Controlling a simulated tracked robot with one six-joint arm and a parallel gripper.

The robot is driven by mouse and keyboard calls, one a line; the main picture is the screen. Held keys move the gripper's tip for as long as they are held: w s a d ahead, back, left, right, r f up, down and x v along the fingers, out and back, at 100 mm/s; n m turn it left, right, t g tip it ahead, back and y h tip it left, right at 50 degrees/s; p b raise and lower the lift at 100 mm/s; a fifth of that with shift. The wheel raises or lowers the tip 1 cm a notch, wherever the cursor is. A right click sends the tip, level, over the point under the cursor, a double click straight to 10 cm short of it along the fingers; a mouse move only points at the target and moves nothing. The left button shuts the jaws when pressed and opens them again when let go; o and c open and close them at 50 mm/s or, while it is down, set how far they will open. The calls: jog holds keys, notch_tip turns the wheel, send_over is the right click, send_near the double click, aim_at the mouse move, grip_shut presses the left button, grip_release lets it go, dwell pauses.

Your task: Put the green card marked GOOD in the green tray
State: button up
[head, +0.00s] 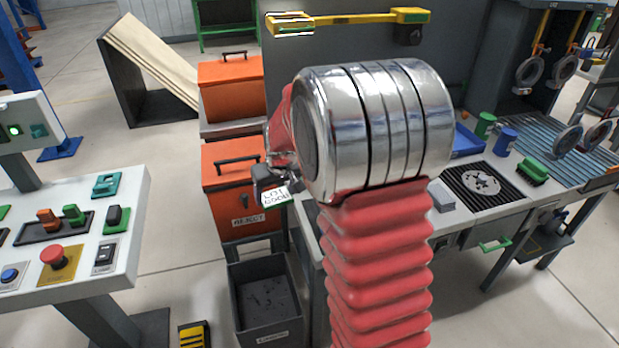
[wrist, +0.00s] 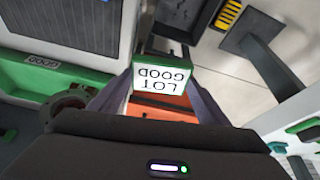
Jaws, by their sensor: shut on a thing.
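The green-edged card (wrist: 163,77) has a white face that reads LOT GOOD, upside down in the wrist view. My gripper (wrist: 160,98) is shut on it, with a dark finger on each side. In the head view the card (head: 275,195) hangs from my gripper (head: 266,182), left of my arm. The green tray (wrist: 70,86) with a white GOOD label is at the left of the wrist view, to the left of the card and apart from it. In the head view I cannot make out the tray; my arm covers that part of the table.
An orange REJECT box (head: 230,185) stands beside the table, left of my gripper, with another orange box (head: 230,90) behind. A dark open bin (head: 266,297) is on the floor below. A control panel (head: 75,230) is at left. The table's right side holds cups, a brush and a dark mat (head: 484,186).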

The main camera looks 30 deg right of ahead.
jog(key=s+a+f+n, duration=0.1)
jog(key=s+a+f, duration=0.1)
jog(key=a, duration=1.3)
jog(key=shift+f+y, duration=0.3)
jog(key=shift+a, duration=0.2)
